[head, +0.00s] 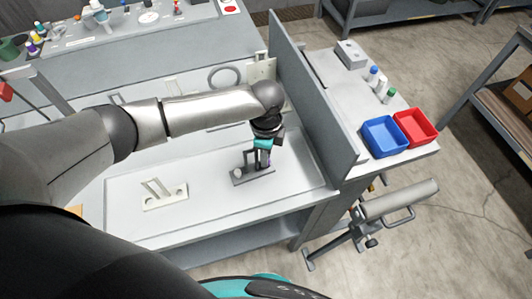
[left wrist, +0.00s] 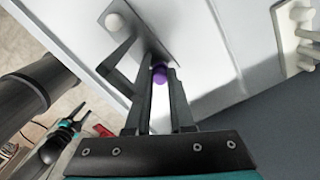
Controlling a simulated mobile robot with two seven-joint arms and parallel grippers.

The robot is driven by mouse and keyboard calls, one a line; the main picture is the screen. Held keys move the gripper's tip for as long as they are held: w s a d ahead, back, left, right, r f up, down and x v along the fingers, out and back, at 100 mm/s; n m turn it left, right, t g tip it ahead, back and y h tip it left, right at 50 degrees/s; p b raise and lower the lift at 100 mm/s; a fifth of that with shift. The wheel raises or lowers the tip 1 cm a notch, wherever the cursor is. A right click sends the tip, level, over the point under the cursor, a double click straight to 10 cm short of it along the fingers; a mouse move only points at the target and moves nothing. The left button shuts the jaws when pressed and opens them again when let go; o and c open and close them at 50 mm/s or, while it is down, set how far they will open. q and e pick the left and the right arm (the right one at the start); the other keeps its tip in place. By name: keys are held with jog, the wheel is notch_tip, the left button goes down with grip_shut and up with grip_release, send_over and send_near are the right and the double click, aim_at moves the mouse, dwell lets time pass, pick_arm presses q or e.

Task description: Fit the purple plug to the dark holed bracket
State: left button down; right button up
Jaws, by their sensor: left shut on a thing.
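My left gripper (head: 262,162) reaches down over the dark holed bracket (head: 245,179), which lies on the booth's pale floor near the right divider. In the left wrist view my left gripper (left wrist: 160,80) is shut on the purple plug (left wrist: 159,75), which shows between the fingertips. The dark bracket (left wrist: 150,48) is right beyond the fingertips, with a whitish round piece (left wrist: 114,22) at its other end. I cannot tell whether the plug is in a hole or just above it.
A cream bracket (head: 164,196) lies on the booth floor to the left. Another cream part (left wrist: 305,35) stands near the wall. The grey divider (head: 312,95) rises close to the right of my gripper. Beyond it are a blue bin (head: 383,137) and a red bin (head: 415,127).

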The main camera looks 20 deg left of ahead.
pick_arm(q)
jog(key=shift+f, duration=0.3)
jog(key=c, duration=0.7)
grip_release()
notch_tip(320, 180, up, 15)
jog(key=p, duration=0.1)
jog(key=shift+r, duration=0.15)
